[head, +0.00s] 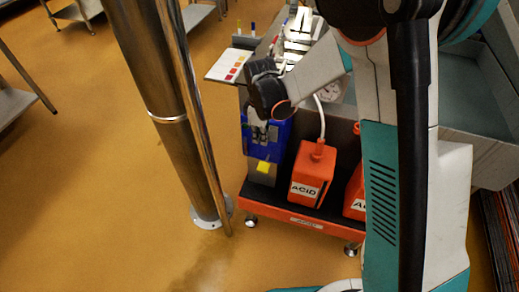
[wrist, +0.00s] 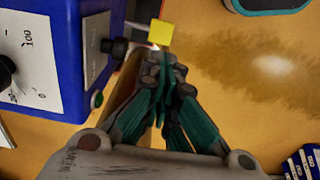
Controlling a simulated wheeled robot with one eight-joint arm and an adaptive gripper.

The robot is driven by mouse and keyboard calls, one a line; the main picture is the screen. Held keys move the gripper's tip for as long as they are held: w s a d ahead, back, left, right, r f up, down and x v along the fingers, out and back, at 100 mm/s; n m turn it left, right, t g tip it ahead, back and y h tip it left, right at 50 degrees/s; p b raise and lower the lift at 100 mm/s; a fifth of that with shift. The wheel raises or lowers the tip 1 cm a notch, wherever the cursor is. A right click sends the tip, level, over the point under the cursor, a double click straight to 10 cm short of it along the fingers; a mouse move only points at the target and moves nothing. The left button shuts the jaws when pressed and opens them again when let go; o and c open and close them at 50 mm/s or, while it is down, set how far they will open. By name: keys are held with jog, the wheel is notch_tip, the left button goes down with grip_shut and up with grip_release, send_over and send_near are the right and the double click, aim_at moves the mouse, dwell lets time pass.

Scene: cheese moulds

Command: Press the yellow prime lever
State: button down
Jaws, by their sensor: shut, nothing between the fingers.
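The yellow prime lever (wrist: 160,32) shows in the wrist view as a small square tab just beyond my fingertips. It sticks out from the blue pump box (wrist: 70,100). My gripper (wrist: 164,66) is shut and empty, its tips close to the lever's near edge; I cannot tell whether they touch. In the head view the yellow lever (head: 263,167) shows low on the front of the blue pump box (head: 275,143), and my wrist hides the top of that box.
An orange ACID canister (head: 309,175) stands right of the pump on an orange-edged cart (head: 300,221), with another canister partly hidden behind my arm. A steel column (head: 160,90) stands to the left. The orange floor (head: 90,190) is open beyond it.

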aim_at(260, 166)
notch_tip(260, 166, down, 13)
jog(key=b, duration=0.5)
jog(key=shift+f, duration=0.15)
